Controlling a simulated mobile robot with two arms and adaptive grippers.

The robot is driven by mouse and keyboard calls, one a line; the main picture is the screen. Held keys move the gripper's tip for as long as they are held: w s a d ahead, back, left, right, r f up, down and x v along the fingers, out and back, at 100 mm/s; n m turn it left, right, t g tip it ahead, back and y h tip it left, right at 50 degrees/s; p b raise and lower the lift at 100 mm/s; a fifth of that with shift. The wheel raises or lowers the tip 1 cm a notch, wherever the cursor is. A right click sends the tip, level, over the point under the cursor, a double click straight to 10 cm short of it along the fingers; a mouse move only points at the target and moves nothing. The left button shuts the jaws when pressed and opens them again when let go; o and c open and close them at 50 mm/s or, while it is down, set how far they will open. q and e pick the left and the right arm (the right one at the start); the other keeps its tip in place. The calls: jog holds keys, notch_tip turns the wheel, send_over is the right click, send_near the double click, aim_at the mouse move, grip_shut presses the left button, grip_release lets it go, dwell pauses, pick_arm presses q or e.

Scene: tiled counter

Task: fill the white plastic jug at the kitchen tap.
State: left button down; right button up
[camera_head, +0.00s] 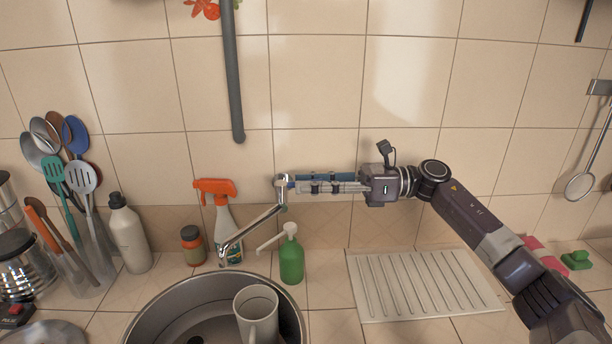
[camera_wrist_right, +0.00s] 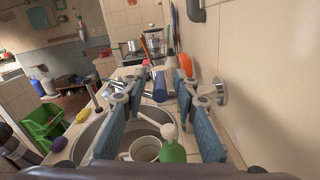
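The white jug (camera_head: 257,316) stands upright in the round metal sink, with its handle toward me. In the right wrist view the jug (camera_wrist_right: 146,148) shows partly behind the green soap bottle. The wall tap (camera_head: 247,231) has its spout slanting down to the left, over the sink's back edge. I see no water running. My right gripper (camera_head: 287,182) reaches in from the right, level with the top of the tap, its fingertips at the tap's upper body. In the right wrist view its two fingers (camera_wrist_right: 160,92) stand wide apart. Whether they touch the tap is unclear. My left gripper is out of view.
The green soap bottle (camera_head: 291,259) stands below my right gripper. An orange-topped spray bottle (camera_head: 225,228), a small jar (camera_head: 193,246) and a white bottle (camera_head: 129,235) stand left of it. A ridged draining board (camera_head: 424,285) lies right of the sink (camera_head: 142,326), empty.

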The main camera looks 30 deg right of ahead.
jog(key=shift+w+a, duration=0.2)
jog(key=shift+a, duration=0.1)
grip_shut()
